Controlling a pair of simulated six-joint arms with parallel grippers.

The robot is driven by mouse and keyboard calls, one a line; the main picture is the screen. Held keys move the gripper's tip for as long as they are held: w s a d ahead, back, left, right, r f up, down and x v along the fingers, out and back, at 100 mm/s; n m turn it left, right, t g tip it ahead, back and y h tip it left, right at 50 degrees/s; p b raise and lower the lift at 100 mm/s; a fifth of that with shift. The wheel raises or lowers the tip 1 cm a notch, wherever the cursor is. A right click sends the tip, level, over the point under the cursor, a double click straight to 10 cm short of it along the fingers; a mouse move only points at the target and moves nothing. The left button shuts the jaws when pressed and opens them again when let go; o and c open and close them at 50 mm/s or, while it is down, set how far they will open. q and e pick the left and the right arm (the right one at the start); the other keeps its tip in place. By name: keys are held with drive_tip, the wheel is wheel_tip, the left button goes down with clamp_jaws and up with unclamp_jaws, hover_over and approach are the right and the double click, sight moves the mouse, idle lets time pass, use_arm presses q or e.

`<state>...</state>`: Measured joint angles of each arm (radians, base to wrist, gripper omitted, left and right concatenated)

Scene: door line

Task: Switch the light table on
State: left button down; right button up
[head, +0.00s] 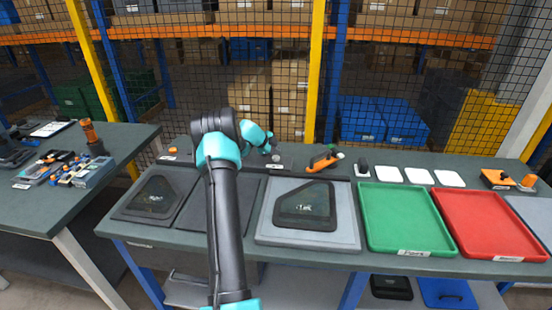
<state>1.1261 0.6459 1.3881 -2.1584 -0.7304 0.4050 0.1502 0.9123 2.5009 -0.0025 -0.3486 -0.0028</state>
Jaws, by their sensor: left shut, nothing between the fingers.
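A pale grey square panel (347,235), likely the light table, lies on the middle of the bench. A dark window-shaped part with a black frame (306,205) rests on it. The panel shows no clear glow; I cannot tell for certain whether it is lit. My left gripper (268,149) is shut and empty at the back of the bench, behind the dark mat. A small white label or plate (275,166) lies just in front of it. No switch is clearly visible; my arm hides part of this area. My right gripper is not in view.
A dark mat (190,217) and another framed part (152,197) lie to the left. An orange tool (323,160) lies at the back. Green (405,225) and red (485,225) trays fill the right side. A mesh fence stands behind.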

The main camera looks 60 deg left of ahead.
sight(277, 158)
use_arm(q)
drive_tip(key=shift+f, duration=0.15)
idle(0.6)
drive_tip(key=shift+f, duration=0.3)
drive_tip(key=shift+f, duration=0.55)
idle(0.8)
drive_tip(key=shift+r, duration=1)
drive_tip(key=shift+r, duration=2.5)
drive_tip(key=shift+w, duration=0.1)
